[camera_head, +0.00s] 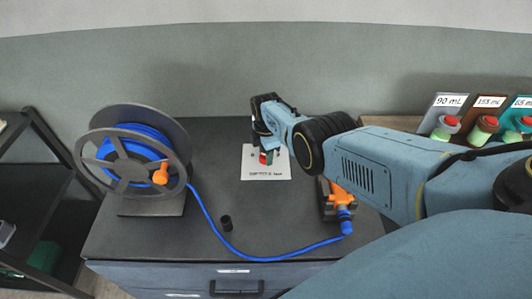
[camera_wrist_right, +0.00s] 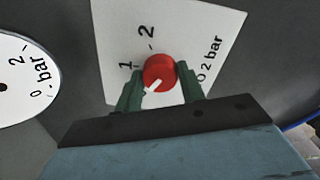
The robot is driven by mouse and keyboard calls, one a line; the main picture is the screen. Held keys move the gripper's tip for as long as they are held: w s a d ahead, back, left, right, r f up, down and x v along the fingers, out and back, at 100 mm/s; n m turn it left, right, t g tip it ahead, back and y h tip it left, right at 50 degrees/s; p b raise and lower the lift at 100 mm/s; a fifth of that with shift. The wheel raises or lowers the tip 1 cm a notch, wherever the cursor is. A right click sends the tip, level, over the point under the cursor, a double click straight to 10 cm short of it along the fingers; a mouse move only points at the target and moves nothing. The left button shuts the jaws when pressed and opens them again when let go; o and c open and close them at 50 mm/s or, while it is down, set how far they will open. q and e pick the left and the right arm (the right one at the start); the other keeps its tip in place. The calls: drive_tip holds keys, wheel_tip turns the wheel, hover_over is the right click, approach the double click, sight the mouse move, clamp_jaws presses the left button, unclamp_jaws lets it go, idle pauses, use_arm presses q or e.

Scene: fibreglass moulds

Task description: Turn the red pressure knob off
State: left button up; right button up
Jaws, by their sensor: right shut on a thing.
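The red pressure knob (camera_wrist_right: 160,72) sits on a white dial plate (camera_wrist_right: 215,28) marked 0, 1, 2 and bar. Its white pointer line aims toward the lower left in the right wrist view. My right gripper (camera_wrist_right: 160,85) has its two green fingers on either side of the knob, shut on it. In the head view, my right gripper (camera_head: 266,156) is over the white plate (camera_head: 268,173), and the knob is mostly hidden by it. My left gripper is not in view.
A round pressure gauge (camera_wrist_right: 22,78) is left of the plate in the wrist view. A reel of blue hose (camera_head: 140,160) stands at the left of the grey bench (camera_head: 200,245), its hose running to an orange fitting (camera_head: 340,197). A small black cylinder (camera_head: 226,223) stands near the hose.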

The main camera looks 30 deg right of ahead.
drive_tip(key=shift+w+a, duration=0.1)
idle(0.4)
drive_tip(key=o, duration=1)
wheel_tip(320, 180, up, 6)
drive_tip(key=p, duration=0.4)
drive_tip(key=shift+f, duration=0.15)
wheel_tip(320, 180, up, 8)
drive_tip(key=p, duration=0.3)
drive_tip(key=shift+f, duration=0.15)
